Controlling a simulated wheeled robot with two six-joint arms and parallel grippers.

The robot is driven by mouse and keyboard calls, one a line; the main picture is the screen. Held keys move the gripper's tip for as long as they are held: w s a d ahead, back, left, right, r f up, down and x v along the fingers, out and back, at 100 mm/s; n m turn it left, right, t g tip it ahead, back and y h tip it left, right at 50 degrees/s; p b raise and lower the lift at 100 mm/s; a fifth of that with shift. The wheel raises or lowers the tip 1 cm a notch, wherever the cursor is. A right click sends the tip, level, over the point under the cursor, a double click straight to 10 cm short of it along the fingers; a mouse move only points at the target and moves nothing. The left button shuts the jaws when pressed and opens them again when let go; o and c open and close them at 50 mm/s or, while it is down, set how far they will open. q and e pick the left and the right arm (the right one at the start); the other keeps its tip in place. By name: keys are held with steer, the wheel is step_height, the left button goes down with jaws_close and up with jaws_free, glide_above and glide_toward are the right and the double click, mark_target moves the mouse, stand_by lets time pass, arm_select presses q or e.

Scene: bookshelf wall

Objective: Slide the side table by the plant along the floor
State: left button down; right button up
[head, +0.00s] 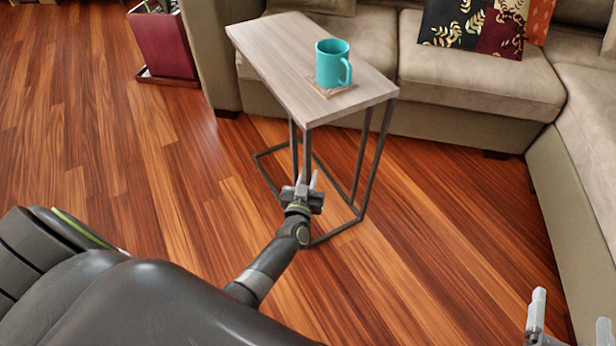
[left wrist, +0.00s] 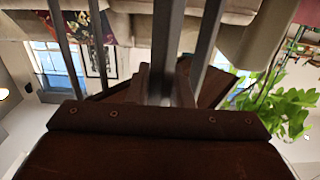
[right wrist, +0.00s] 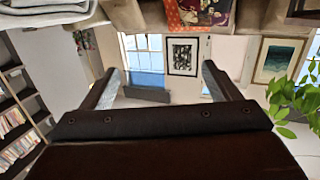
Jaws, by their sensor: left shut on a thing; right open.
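The side table (head: 270,50) stands on the wood floor in front of the sofa, with a pale wood top and a thin dark metal frame. A teal mug (head: 331,64) stands on a coaster (head: 330,88) on its top. My left gripper (head: 303,186) is shut on a near leg of the table, below the top. In the left wrist view the dark leg (left wrist: 166,55) runs between the fingers. My right gripper (head: 566,322) is open and empty at the lower right, apart from the table. Plant leaves (left wrist: 275,103) show in the left wrist view.
A beige sofa (head: 480,84) runs behind the table and along the right side. A dark red planter (head: 162,44) on a tray stands at the upper left. The wood floor (head: 90,130) is clear to the left of the table.

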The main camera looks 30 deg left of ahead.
arm_select(q)
steer(key=c, duration=1.2)
jaws_free()
steer(key=shift+d, duration=0.3)
steer(key=shift+a, duration=0.1)
arm_select(e)
steer(key=shift+d, duration=0.1)
arm_select(q)
steer(key=shift+s, duration=0.15)
steer(key=p+v, duration=0.1)
steer(key=v, duration=0.5)
steer(key=shift+s, duration=0.1)
steer(key=p+v, duration=0.1)
steer(key=v, duration=1)
steer(key=shift+p, duration=0.4)
arm_select(e)
steer(key=s+a+f+g+y, duration=0.2)
steer(key=s+a+f+g, duration=0.1)
steer(key=s+f+g, duration=0.8)
steer(key=shift+s+a+f+y, duration=0.3)
steer(key=shift+s+f, duration=0.3)
steer(key=shift+f, duration=0.85)
steer(key=shift+d, duration=0.1)
